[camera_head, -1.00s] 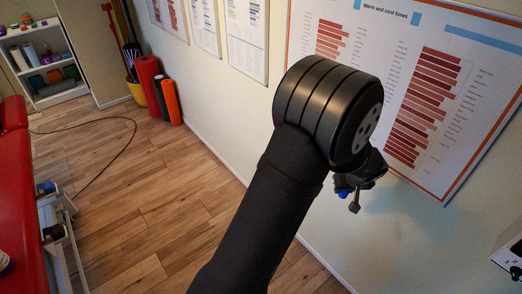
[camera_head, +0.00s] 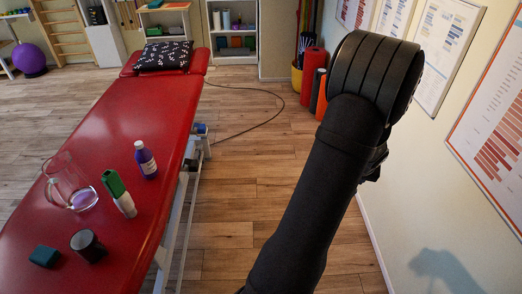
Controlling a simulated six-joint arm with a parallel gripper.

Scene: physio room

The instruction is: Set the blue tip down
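My arm rises through the right half of the view, and its big black joint hides most of my gripper (camera_head: 374,164). Only a dark edge of the gripper shows at the right of the arm, so its fingers are hidden. The blue tip is not visible now. A small blue piece shows at the gripper in the earlier frame, but whether it is still held cannot be seen.
A red treatment table (camera_head: 150,85) fills the left. On it stand a glass jug (camera_head: 62,172), a purple bottle (camera_head: 146,160), a green-and-white tube (camera_head: 118,192), a dark cylinder (camera_head: 87,245) and a teal block (camera_head: 45,256). Wooden floor (camera_head: 235,200) is clear between table and wall.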

